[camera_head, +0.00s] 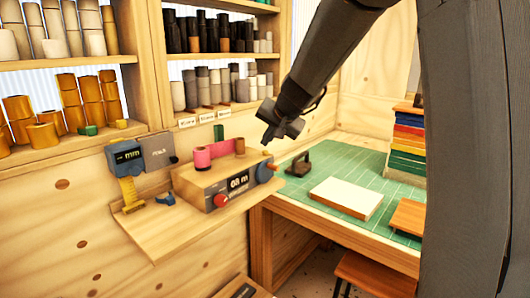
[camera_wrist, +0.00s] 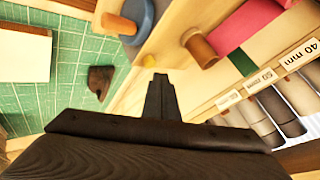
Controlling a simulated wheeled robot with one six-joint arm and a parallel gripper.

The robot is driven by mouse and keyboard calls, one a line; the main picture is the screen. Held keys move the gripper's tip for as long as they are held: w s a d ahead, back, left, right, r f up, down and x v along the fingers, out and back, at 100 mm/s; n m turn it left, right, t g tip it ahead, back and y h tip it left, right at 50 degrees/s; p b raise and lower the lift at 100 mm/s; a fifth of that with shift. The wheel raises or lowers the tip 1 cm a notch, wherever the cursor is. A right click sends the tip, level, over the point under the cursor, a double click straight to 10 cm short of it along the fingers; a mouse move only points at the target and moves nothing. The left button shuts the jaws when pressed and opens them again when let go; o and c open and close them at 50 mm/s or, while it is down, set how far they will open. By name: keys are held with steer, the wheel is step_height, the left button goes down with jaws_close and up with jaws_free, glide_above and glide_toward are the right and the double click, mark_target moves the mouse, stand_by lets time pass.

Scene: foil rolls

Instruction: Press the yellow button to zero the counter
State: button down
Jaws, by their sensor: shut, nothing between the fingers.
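The wooden counter machine (camera_head: 190,183) stands on a wall shelf. Its dark display (camera_head: 238,183) reads about "08 m", with a red knob (camera_head: 221,200) below it. A small round yellow button (camera_wrist: 148,61) shows in the wrist view on the pale wood, between the blue wheel (camera_wrist: 140,12) and a brown spool (camera_wrist: 200,48). I cannot make it out in the head view. My gripper (camera_head: 269,138) is shut and empty, above and behind the machine's right end. In the wrist view its fingertips (camera_wrist: 160,77) appear just below the yellow button; a gap's size is unclear.
A blue measuring device (camera_head: 126,157) stands at left. The green-matted table (camera_head: 300,190) at right holds a dark iron-like tool (camera_head: 298,166), a pale board (camera_head: 346,198) and stacked coloured sheets (camera_head: 407,150). Shelves of rolls line the wall.

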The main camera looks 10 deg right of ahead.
mark_target(267, 156)
steer(key=shift+f, duration=0.15)
steer(key=shift+f+b, duration=0.3)
steer(key=shift+b, duration=0.3)
steer(key=shift+f+b, duration=0.5)
steer(key=shift+b, duration=0.1)
stand_by(0.8)
steer(key=shift+r, duration=0.15)
steer(key=shift+r+p, duration=0.8)
steer(key=shift+r, duration=0.1)
step_height(267, 156, up, 5)
steer(key=p, duration=0.4)
stand_by(0.6)
